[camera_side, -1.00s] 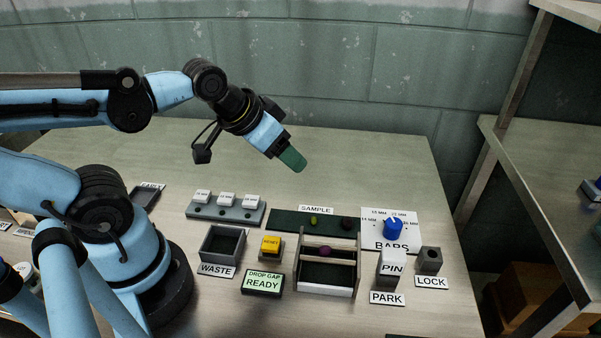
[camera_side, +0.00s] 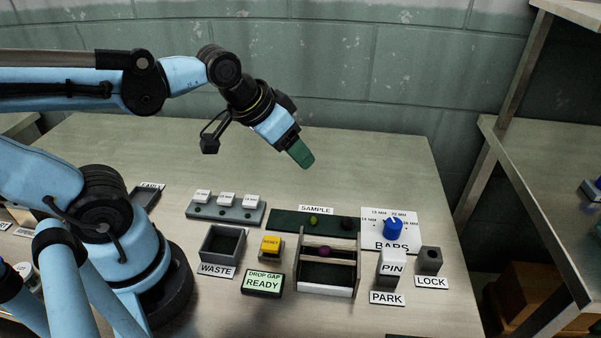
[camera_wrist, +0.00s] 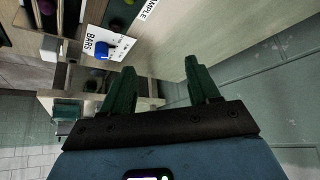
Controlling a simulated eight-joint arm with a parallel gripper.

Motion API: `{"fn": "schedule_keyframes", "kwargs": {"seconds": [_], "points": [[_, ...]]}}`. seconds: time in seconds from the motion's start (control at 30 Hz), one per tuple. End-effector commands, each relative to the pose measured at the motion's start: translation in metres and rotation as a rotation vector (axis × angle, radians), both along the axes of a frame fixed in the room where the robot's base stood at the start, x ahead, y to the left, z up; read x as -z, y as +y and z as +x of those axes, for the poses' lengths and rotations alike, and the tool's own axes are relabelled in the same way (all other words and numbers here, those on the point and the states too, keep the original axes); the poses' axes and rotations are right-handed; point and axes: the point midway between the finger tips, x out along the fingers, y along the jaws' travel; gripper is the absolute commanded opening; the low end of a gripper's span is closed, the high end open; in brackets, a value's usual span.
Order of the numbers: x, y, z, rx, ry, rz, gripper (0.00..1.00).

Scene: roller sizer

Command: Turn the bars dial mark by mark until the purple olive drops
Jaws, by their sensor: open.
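The blue bars dial (camera_side: 393,228) sits on a white plate lettered BARS (camera_side: 407,245), with mm marks around it. It also shows in the wrist view (camera_wrist: 101,51). The purple olive (camera_side: 324,251) rests on the bars of the sizer box (camera_side: 340,291). My gripper (camera_side: 305,163) is in the air above the table, up and to the left of the dial, tilted downward. In the wrist view its green fingers (camera_wrist: 163,92) stand apart with nothing between them.
A green SAMPLE strip (camera_side: 285,222) holds a green olive (camera_side: 314,221) and a dark one (camera_side: 347,224). A PIN block (camera_side: 391,267), LOCK block (camera_side: 429,261), yellow button (camera_side: 271,245), WASTE tray (camera_side: 222,243) and DROP GAP READY display (camera_side: 262,283) stand nearby. The back table is clear.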

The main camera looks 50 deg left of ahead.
Motion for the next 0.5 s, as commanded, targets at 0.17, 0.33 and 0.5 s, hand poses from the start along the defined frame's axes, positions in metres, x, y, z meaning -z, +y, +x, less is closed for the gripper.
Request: {"fn": "schedule_keyframes", "kwargs": {"seconds": [0.17, 0.33, 0.5], "points": [[-0.017, -0.024, 0.029, 0.040, 0.108, -0.010, 0.60], [-0.023, -0.051, 0.056, 0.073, 0.220, -0.009, 0.60], [-0.021, -0.081, 0.083, 0.104, 0.329, 0.001, 0.60]]}}
